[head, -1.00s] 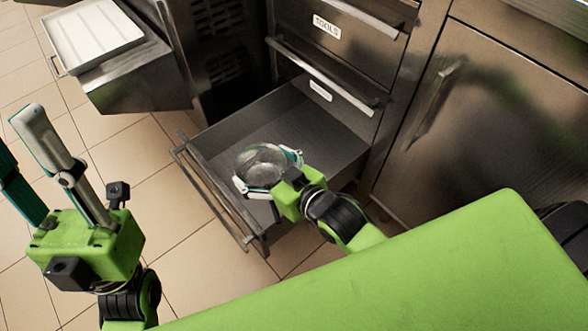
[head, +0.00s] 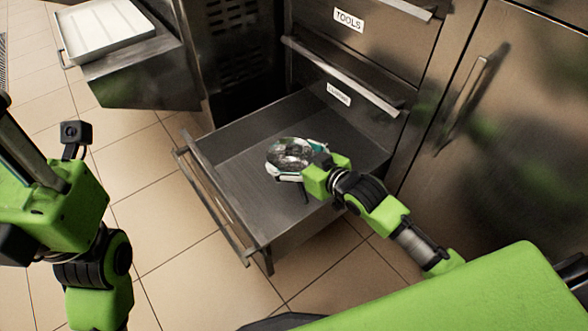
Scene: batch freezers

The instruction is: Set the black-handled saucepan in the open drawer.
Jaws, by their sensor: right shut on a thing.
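The saucepan (head: 288,152) is a shiny round metal pan. It is in the head view, over the inside of the open drawer (head: 228,158). My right gripper (head: 298,168) is shut on the saucepan at its near side and covers part of it. A thin dark piece, perhaps the handle, shows just below the gripper. I cannot tell whether the pan touches the drawer floor. The drawer is pulled out and otherwise looks empty. My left gripper (head: 25,150) is at the left edge, away from the drawer, with its fingertips cut off by the frame.
A closed drawer labelled TOOLS (head: 348,20) is above the open one. A white tray (head: 105,32) rests on another pulled-out metal drawer (head: 135,65) at the upper left. A closed cabinet door (head: 510,130) stands at right. Tiled floor (head: 170,255) is clear in front.

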